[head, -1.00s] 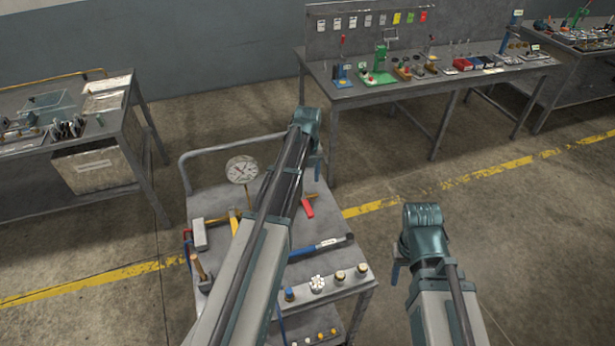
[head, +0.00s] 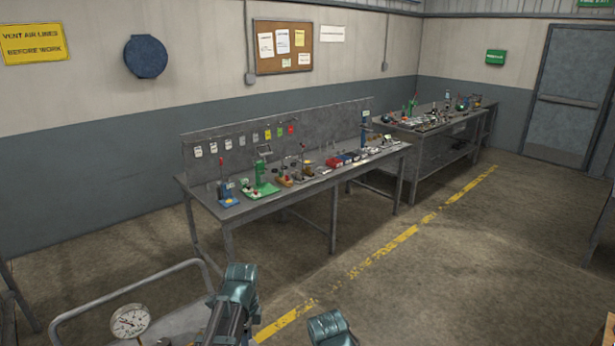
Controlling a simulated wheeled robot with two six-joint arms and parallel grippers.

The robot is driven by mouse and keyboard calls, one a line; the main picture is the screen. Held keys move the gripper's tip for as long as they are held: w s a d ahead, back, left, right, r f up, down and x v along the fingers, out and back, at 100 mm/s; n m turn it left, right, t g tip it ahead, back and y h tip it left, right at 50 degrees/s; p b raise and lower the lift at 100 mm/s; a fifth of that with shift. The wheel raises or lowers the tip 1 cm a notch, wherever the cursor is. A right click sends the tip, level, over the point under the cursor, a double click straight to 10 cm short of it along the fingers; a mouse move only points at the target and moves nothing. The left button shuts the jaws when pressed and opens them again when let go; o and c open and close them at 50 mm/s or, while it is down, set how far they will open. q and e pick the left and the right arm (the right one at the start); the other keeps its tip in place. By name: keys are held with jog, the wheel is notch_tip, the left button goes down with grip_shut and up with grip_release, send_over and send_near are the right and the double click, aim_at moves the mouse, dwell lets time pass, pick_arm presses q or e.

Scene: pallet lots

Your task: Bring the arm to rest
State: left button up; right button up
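My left arm (head: 234,298) reaches in from the bottom of the head view, and its teal joint shows over the cart. Part of my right arm (head: 330,328) shows at the bottom edge, a little to the right. Neither gripper's fingers show in this view, so I cannot see whether they hold anything. The two arms are apart from each other.
A cart with a tubular handle (head: 130,293) and a round gauge (head: 130,320) stands at the lower left, mostly cut off. A long workbench (head: 232,212) with small tools stands ahead. A second bench (head: 440,127) is beyond it.

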pick_arm(q)
jog(key=s+d+f+n+b, duration=0.1)
jog(key=s+d+n, duration=0.9)
jog(key=s+n, duration=0.3)
jog(key=shift+s+f+n+y, duration=0.15)
jog(key=shift+s+n+y, duration=0.15)
jog(key=shift+s, duration=0.2)
